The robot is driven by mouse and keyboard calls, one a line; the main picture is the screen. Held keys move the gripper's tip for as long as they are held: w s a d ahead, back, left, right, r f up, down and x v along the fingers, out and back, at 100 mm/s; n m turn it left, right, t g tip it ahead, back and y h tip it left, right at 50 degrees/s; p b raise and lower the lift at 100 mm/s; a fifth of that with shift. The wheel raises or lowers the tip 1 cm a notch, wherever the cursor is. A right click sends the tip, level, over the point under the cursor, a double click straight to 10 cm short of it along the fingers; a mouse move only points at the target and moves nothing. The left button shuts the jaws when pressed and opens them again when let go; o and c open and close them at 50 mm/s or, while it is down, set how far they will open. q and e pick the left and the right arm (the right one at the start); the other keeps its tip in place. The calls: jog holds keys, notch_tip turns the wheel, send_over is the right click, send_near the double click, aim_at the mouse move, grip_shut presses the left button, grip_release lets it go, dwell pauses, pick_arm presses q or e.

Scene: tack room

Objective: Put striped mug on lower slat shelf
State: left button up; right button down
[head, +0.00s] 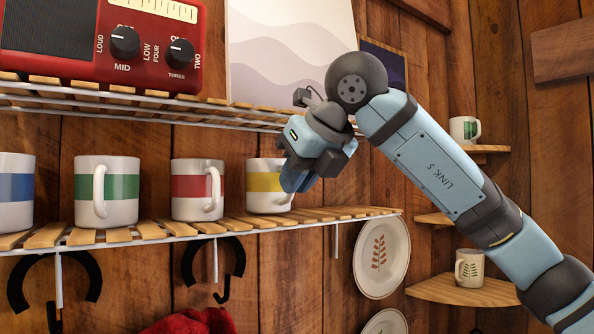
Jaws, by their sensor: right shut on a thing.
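A white mug with a yellow stripe (263,184) is at the right end of the row over the lower slat shelf (150,230). It is upright, with its base at the slats; I cannot tell whether it rests fully on them. My right gripper (291,192) reaches down from the upper right and is shut on this mug at its right side. The gripper hides that side and most of the handle. White mugs with a red stripe (190,190), a green stripe (123,187) and a blue stripe (15,190) stand to its left. My left gripper is not in view.
The upper slat shelf (150,104) holds a red amplifier (110,40) and runs close above the mugs. Corner shelves at right hold a green-striped mug (463,130) and a leaf mug (469,268). A plate (382,258) hangs below. Bare slats (345,212) lie right of the yellow mug.

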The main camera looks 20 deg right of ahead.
jog(key=shift+d+f, duration=0.1)
jog(key=shift+f+b, duration=0.25)
jog(key=shift+b, duration=0.15)
jog(key=c, duration=1.3)
grip_release()
jog(key=shift+r, duration=0.1)
jog(key=shift+o, duration=0.6)
jog(key=shift+r, duration=0.1)
jog(key=shift+r+p, duration=0.2)
jog(key=shift+p, duration=0.15)
jog(key=b+v, duration=0.3)
jog(key=v, duration=0.8)
jog(key=shift+s+r, duration=0.2)
jog(key=shift+s, duration=0.15)
